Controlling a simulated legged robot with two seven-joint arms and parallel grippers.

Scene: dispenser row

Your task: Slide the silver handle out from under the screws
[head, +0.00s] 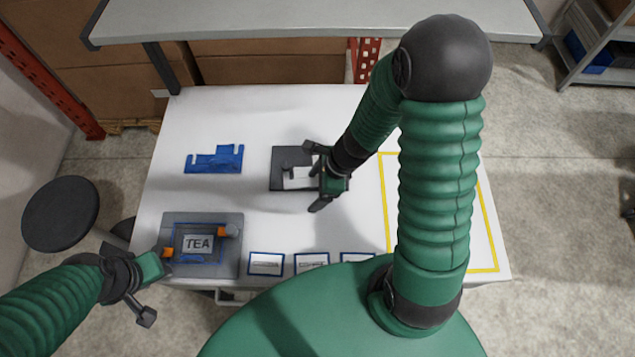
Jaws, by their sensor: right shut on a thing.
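A pale silver piece (299,178), which looks like the silver handle, lies on a dark square plate (280,158) near the middle of the white table. My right gripper (314,178) is over the plate's right side, shut on this piece as far as I can see. Its fingers and arm hide the right part of the plate. I cannot make out the screws at this size. My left gripper (150,285) is at the table's front left corner, beside the grey TEA unit (228,262) and away from the plate.
A blue notched block (214,159) lies at the back left. Several blue-framed cards (266,264) line the front edge. A yellow outline (386,200) marks the table's right side, partly behind my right arm. A grey shelf (310,22) stands behind the table.

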